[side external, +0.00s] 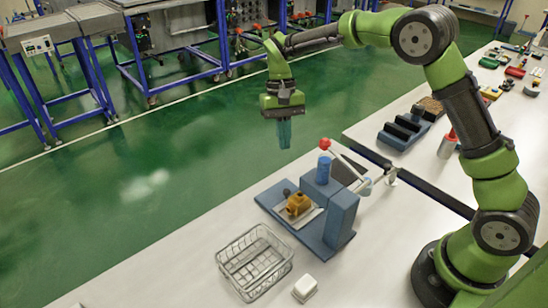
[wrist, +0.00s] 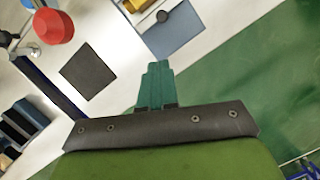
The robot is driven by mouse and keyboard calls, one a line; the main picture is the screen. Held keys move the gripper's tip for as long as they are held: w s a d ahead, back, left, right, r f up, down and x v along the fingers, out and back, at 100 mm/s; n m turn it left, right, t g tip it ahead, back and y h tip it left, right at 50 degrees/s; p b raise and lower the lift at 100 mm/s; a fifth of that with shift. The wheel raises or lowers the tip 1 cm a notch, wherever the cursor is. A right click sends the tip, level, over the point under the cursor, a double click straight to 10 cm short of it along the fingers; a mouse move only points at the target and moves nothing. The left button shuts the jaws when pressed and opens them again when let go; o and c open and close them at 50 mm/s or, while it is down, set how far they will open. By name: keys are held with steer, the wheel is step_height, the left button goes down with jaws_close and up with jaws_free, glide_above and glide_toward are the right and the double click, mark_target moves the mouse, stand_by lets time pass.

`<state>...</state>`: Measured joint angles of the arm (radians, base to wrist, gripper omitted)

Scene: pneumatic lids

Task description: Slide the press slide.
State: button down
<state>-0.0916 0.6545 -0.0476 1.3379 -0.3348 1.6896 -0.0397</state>
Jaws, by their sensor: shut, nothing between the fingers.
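The press (side external: 343,212) is a blue upright block on a flat blue base (side external: 268,199), with a blue cylinder (side external: 323,170) on top and a lever ending in a red knob (side external: 325,144). A light slide plate (side external: 309,218) lies on the base and carries a yellow-brown part (side external: 298,204). A small dark knob (side external: 286,192) stands at its far end; it also shows in the wrist view (wrist: 161,16). My gripper (side external: 284,147) has teal fingers, points down, and is shut and empty. It hangs in the air above and beyond the press, touching nothing.
A wire basket (side external: 254,262) and a small white block (side external: 305,288) stand on the white table in front of the press. A dark square pad (wrist: 88,71) lies beside it. A blue rack (side external: 404,132) is farther right. Green floor lies beyond the table edge.

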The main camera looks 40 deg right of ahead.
steer(key=c, duration=1.8)
jaws_free()
steer(key=shift+v, duration=1.1)
steer(key=o, duration=0.5)
steer(key=shift+n+g, duration=0.4)
steer(key=shift+g, duration=0.1)
steer(key=r, duration=0.2)
steer(key=a+r, duration=0.1)
steer(key=r, duration=0.1)
steer(key=shift+w+a+r, duration=0.15)
steer(key=shift+a, duration=0.05)
glide_toward(287, 190)
steer(key=x, duration=0.8)
steer(key=shift+a, duration=0.1)
jaws_close()
